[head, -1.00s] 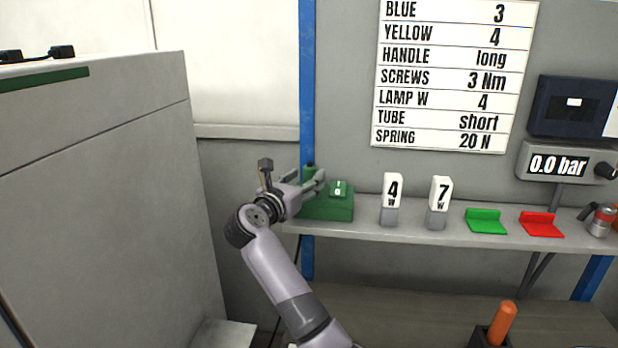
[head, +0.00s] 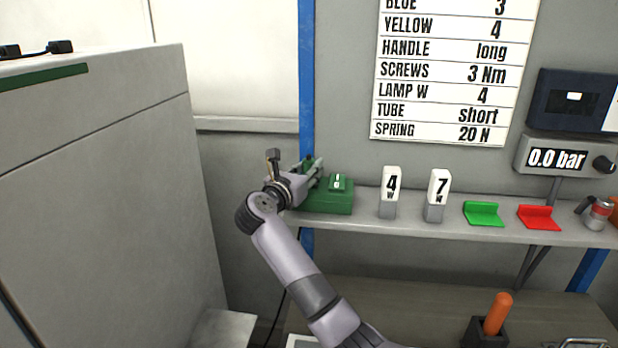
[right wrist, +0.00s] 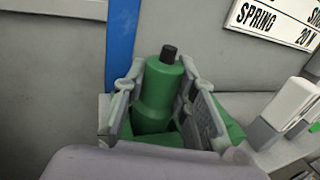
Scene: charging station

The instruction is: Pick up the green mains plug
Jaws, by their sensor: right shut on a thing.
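The green mains plug (right wrist: 158,92), a green cylinder with a black top, stands upright between the fingers of my right gripper (right wrist: 165,110) in the right wrist view. My right gripper (head: 313,171) is shut on it in the head view, where only a small part of the plug (head: 308,161) shows behind the fingers. The plug is at the left end of a green box (head: 331,203) with a small switch on top, at the shelf's left end. Its lower end is hidden, so I cannot tell whether it touches the box. My left gripper is not in view.
On the shelf (head: 410,222) stand two white lamp blocks marked 4 (head: 391,188) and 7 (head: 437,190), then a green holder (head: 484,214) and a red holder (head: 539,218). A blue post (head: 306,80) rises behind the plug. A grey cabinet (head: 100,180) fills the left.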

